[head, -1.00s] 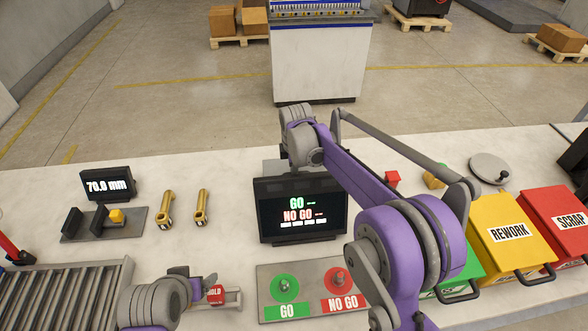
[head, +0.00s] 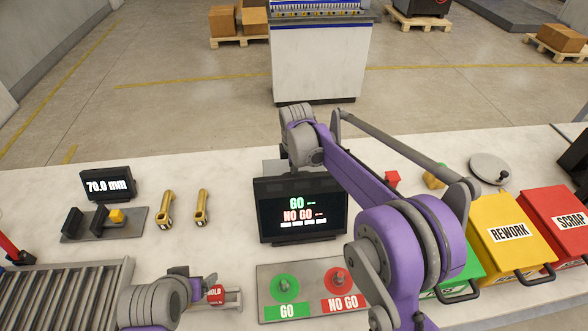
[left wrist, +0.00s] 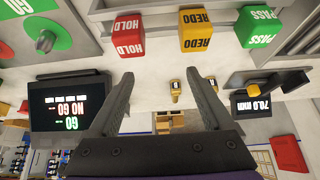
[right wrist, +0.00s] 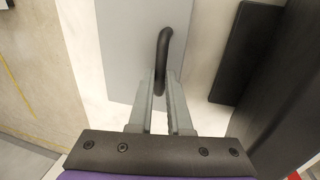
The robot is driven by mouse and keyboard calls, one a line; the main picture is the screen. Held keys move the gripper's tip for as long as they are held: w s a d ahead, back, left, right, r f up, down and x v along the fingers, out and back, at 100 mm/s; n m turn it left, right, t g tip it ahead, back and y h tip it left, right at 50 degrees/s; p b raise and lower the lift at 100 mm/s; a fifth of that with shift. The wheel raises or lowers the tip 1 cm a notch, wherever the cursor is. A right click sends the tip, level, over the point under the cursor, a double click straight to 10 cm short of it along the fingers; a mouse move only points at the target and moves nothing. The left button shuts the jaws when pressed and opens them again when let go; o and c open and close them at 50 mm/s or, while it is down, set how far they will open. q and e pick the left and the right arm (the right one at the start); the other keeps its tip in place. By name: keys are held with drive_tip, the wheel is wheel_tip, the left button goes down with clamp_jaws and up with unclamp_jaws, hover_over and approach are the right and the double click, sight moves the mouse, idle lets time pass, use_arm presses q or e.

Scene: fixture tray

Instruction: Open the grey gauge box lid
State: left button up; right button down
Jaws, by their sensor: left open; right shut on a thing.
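In the right wrist view the grey gauge box lid (right wrist: 115,45) is a flat grey panel with a dark curved handle (right wrist: 164,45). My right gripper (right wrist: 161,82) is shut on this handle. How far the lid is raised, I cannot tell. In the head view only a grey sliver, perhaps the box (head: 273,168), shows behind the monitor (head: 301,210); my right gripper is hidden there. My left gripper (left wrist: 160,76) is open and empty above the bench, and its wrist (head: 160,300) is at the front left in the head view.
A GO/NO GO button plate (head: 315,263) lies before the monitor. Two brass gauges (head: 167,210) and a 70.0 mm display (head: 107,184) stand at left. Yellow REWORK (head: 500,215) and red SCRAP (head: 555,208) bins stand at right. HOLD, REDO (left wrist: 195,30) and PASS blocks show in the left wrist view.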

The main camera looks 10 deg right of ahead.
drive_tip(key=shift+w+r+g, duration=1.15)
drive_tip(key=shift+r+g, duration=0.2)
drive_tip(key=shift+g, duration=0.15)
drive_tip(key=shift+w+r, duration=0.65)
drive_tip(key=shift+w, duration=0.2)
drive_tip(key=shift+w+r, duration=0.6)
drive_tip(key=shift+w, duration=0.25)
